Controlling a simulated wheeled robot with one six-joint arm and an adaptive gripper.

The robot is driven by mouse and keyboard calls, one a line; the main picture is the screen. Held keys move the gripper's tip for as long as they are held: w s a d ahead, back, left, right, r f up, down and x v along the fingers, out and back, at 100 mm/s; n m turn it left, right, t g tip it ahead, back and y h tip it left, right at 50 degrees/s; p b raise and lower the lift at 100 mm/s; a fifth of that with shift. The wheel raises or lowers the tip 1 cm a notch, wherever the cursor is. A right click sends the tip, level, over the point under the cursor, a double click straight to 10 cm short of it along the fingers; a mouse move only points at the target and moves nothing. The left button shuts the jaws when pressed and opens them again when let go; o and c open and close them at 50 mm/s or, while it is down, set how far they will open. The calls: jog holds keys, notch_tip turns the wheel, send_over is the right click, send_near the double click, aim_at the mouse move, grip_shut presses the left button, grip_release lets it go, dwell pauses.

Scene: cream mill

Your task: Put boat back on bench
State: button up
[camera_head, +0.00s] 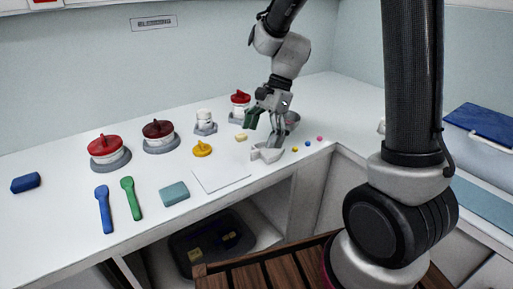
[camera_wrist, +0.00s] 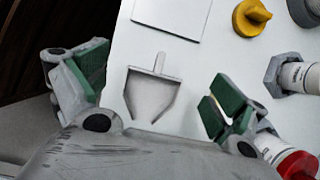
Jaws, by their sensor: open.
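The boat (camera_head: 266,153) is a pale grey-white shallow scoop shape with a short handle. It appears to rest on the white bench (camera_head: 75,170), near the front edge. In the wrist view the boat (camera_wrist: 152,98) lies between and beyond my fingers, handle pointing up. My gripper (camera_head: 264,130) is open with green pads and hangs just above and behind the boat. In the wrist view my gripper (camera_wrist: 156,88) shows its two fingers wide apart with nothing held. I cannot tell the exact height gap.
A white square sheet (camera_head: 220,180) and a yellow knob (camera_head: 202,149) lie left of the boat. Small coloured balls (camera_head: 308,143) sit to its right. A red-capped jar (camera_head: 240,104) and white jar (camera_head: 205,121) stand behind. Blue and green spatulas (camera_head: 131,198) lie further left.

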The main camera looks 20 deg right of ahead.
jog(key=s+v, duration=0.1)
jog(key=v, duration=0.5)
jog(key=s+d+r+n+t+h, duration=0.2)
jog(key=s+d+r+n+t, duration=0.1)
jog(key=s+d+n, duration=0.4)
jog(key=s+d+r+n+t+h, duration=0.2)
jog(key=s+d+r+n, duration=0.3)
jog(key=s, duration=0.6)
jog(key=d+n, duration=0.2)
jog(key=shift+d+r+t, duration=0.25)
jog(key=shift+d+t, duration=0.1)
jog(key=shift+t, duration=0.05)
